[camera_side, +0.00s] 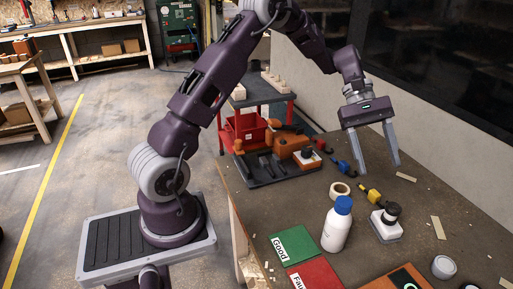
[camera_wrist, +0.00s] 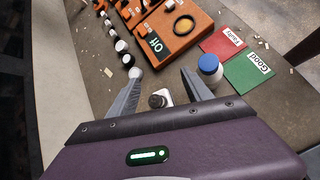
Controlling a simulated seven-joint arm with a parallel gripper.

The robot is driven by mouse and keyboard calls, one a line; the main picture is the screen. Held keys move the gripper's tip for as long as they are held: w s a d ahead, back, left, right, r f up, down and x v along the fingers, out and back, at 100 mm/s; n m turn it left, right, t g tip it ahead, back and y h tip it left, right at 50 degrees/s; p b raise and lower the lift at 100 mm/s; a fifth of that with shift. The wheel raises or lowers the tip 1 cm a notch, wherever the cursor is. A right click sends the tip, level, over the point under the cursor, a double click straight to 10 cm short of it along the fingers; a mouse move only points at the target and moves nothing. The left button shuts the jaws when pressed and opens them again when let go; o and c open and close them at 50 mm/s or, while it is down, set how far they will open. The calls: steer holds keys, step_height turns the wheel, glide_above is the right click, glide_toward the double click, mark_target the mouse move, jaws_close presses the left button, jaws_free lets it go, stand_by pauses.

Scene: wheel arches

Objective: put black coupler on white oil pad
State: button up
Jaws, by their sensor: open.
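My gripper (camera_side: 381,168) is open and empty, pointing down above the table. In the wrist view its fingers (camera_wrist: 161,72) spread wide, with a black cylindrical piece (camera_wrist: 157,101) seen between them. This piece looks like the black coupler; in the side view (camera_side: 392,209) it stands upright on a white square base (camera_side: 386,230), below and slightly right of the fingertips. The base also shows in the wrist view (camera_wrist: 167,95), partly hidden. Whether this base is the white oil pad I cannot tell.
A white bottle with a blue cap (camera_side: 337,225) stands left of the black piece. Green (camera_side: 294,245) and red (camera_side: 315,275) mats lie at the front left. A tape roll (camera_side: 340,190), a yellow piece (camera_side: 371,194) and a blue piece (camera_side: 342,166) are close by.

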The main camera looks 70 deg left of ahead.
steer(key=s+d+r+m+t+y, duration=0.15)
steer(key=s+r+m+y, duration=0.3)
steer(key=s+r, duration=0.5)
steer(key=s+a+m+t+y, duration=0.1)
steer(key=s+m, duration=0.3)
steer(key=s, duration=0.6)
steer(key=s+a+m+t+y, duration=0.1)
steer(key=s+m+t+y, duration=0.2)
steer(key=s, duration=0.7)
steer(key=shift+a+m, duration=0.35)
steer(key=shift+m, duration=0.3)
